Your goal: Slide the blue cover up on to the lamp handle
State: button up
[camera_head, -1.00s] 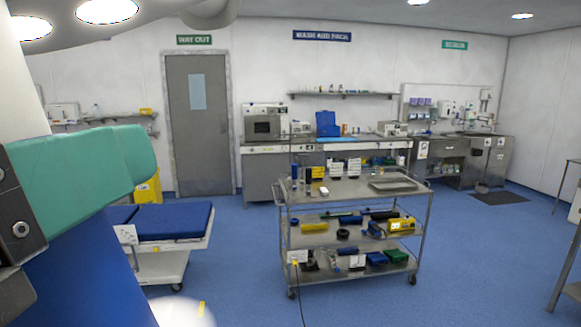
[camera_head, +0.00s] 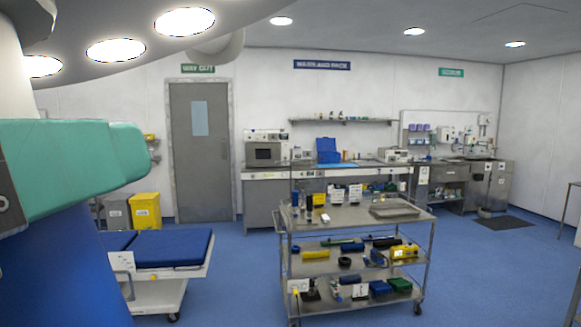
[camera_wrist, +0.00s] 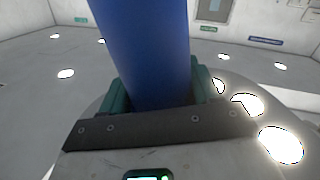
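The blue cover (camera_wrist: 143,50) is a long plain blue tube standing between the two green fingers of my gripper (camera_wrist: 160,92) in the wrist view. The fingers are closed against its sides. In the head view a green finger of my gripper (camera_head: 75,168) is large at the left, with the blue cover (camera_head: 65,275) below it. The lamp head (camera_head: 110,25) with bright round lights hangs at the upper left. It also shows behind the gripper in the wrist view (camera_wrist: 222,112). A pale upright part (camera_head: 18,75) lies under the lamp head; I cannot tell whether it is the handle.
A steel trolley (camera_head: 355,222) with several items on its shelves stands in the middle. A blue-padded table (camera_head: 172,250) is at lower left, with a yellow bin (camera_head: 146,211) behind it. Counters line the back wall.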

jog(key=o, duration=0.4)
jog(key=shift+o, duration=0.2)
jog(key=s+b, duration=0.3)
jog(key=s, duration=0.7)
jog(key=shift+s+d, duration=0.2)
jog(key=shift+s, duration=0.2)
jog(key=shift+r, duration=0.1)
